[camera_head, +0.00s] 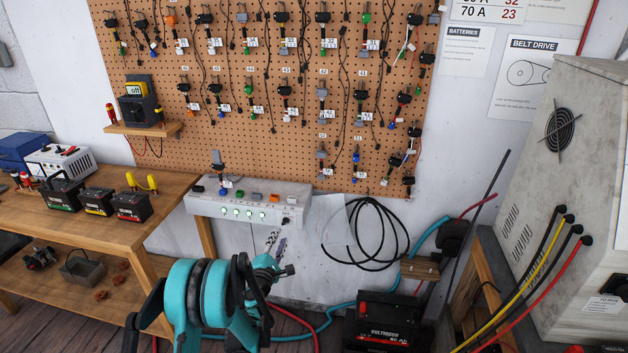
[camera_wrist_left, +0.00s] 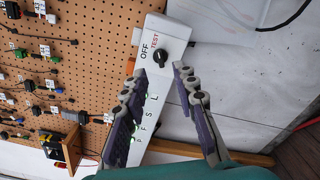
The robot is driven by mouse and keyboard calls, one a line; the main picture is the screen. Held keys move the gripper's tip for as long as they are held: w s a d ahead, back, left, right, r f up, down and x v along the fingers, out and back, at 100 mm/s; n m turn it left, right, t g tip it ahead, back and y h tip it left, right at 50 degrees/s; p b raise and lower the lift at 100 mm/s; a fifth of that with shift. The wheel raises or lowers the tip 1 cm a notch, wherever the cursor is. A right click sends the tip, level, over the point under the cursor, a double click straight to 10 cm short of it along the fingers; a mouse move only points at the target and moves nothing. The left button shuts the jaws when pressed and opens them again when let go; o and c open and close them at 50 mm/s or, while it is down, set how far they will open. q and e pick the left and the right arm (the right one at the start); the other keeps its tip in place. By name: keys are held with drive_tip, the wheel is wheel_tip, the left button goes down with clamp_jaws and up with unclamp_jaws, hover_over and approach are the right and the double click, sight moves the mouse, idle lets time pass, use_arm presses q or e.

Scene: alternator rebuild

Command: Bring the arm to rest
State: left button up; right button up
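My left arm (camera_head: 208,300) reaches in from the bottom of the head view, teal and black. Its gripper (camera_head: 277,243) is in front of the wall, just below the right end of a white test box (camera_head: 240,205). In the left wrist view the two fingers of the gripper (camera_wrist_left: 160,73) stand apart with nothing between them. The dark knob (camera_wrist_left: 160,56) of the box, labelled OFF and TEST, lies just beyond the fingertips. I cannot tell whether a finger touches the box. My right gripper is in neither view.
A pegboard (camera_head: 230,130) of hanging leads covers the wall. A wooden bench (camera_head: 110,225) with several small batteries stands left. A black battery (camera_head: 378,325) sits low right of the arm, near a grey cabinet (camera_head: 560,220) with coloured cables. A black cable loop (camera_head: 360,262) hangs right of the box.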

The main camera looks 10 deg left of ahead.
use_arm(q)
drive_tip(key=s+d+r+m+g+h, duration=0.2)
drive_tip(key=s+d+r+m+h, duration=0.3)
drive_tip(key=d+r+m, duration=0.5)
drive_tip(key=s+d+r+m+g+y, duration=0.1)
drive_tip(key=s+r+m+g, duration=0.3)
drive_tip(key=s, duration=0.6)
drive_tip(key=s+a+f+m+g+y, duration=0.1)
drive_tip(key=s+f+m, duration=0.1)
drive_tip(key=s, duration=0.6)
drive_tip(key=s+a+f+m+g+y, duration=0.2)
drive_tip(key=s+m, duration=0.2)
drive_tip(key=s, duration=0.4)
drive_tip(key=s+a+f+m+g+y, duration=0.1)
drive_tip(key=s+f+m, duration=0.1)
drive_tip(key=s, duration=0.7)
drive_tip(key=shift+a+f+m+g+y, duration=0.15)
drive_tip(key=shift+a+m+g+y, duration=0.2)
drive_tip(key=shift+m, duration=0.35)
drive_tip(key=shift+s, duration=0.1)
